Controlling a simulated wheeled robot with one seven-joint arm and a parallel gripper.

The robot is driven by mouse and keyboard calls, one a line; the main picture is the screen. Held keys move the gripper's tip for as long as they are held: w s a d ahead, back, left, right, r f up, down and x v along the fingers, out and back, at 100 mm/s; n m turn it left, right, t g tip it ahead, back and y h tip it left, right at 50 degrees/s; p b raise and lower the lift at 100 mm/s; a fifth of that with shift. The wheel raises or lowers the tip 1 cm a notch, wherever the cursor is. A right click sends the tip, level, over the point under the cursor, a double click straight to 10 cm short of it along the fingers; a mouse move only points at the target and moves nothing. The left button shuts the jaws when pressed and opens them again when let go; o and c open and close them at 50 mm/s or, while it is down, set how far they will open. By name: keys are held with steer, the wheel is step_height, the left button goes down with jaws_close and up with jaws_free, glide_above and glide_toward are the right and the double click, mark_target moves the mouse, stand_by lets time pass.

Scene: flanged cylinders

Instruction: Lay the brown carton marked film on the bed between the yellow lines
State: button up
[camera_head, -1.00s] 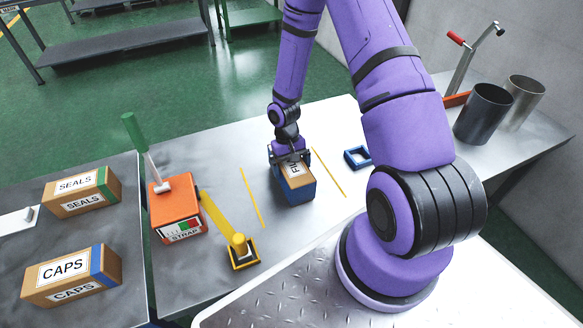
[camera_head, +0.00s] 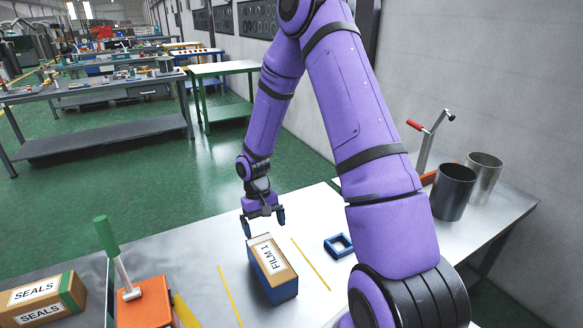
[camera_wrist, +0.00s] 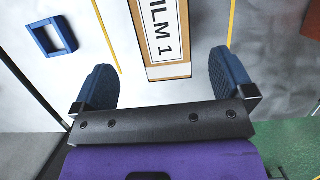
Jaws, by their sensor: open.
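The brown carton marked "FILM 1" (camera_head: 273,268) has a white label on top and a blue end. It lies on the pale bed (camera_head: 230,252) between the two yellow lines (camera_head: 311,264), apart from both and roughly along them. Its labelled top also shows in the wrist view (camera_wrist: 163,35). My gripper (camera_head: 264,221) is at the carton's far end, a little above it. Its two blue fingers (camera_wrist: 163,85) are spread wide with nothing between them, and the carton end lies beyond the fingertips.
A blue square frame (camera_head: 338,245) lies right of the lines. An orange strapping tool (camera_head: 143,302) with a green handle stands to the left. A carton marked "SEALS" (camera_head: 40,300) is at far left. Two metal cylinders (camera_head: 453,192) stand at the back right.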

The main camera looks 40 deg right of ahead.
steer(key=s+a+r+n+t+h, duration=0.1)
steer(key=s+r+t, duration=0.15)
steer(key=r, duration=0.95)
steer(key=s+a+r+t+h, duration=0.1)
steer(key=s+a+r, duration=0.15)
steer(key=r, duration=0.95)
steer(key=s+a+r+t, duration=0.1)
steer(key=s+r+t, duration=0.1)
steer(key=s+r, duration=0.4)
steer(key=s+a+r+n+t+y, duration=0.1)
steer(key=s+r, duration=0.5)
steer(key=s, duration=0.6)
steer(key=shift+s+a+r+t, duration=0.2)
steer(key=shift+a+r+t, duration=0.3)
steer(key=shift+t, duration=0.55)
steer(key=shift+f, duration=0.1)
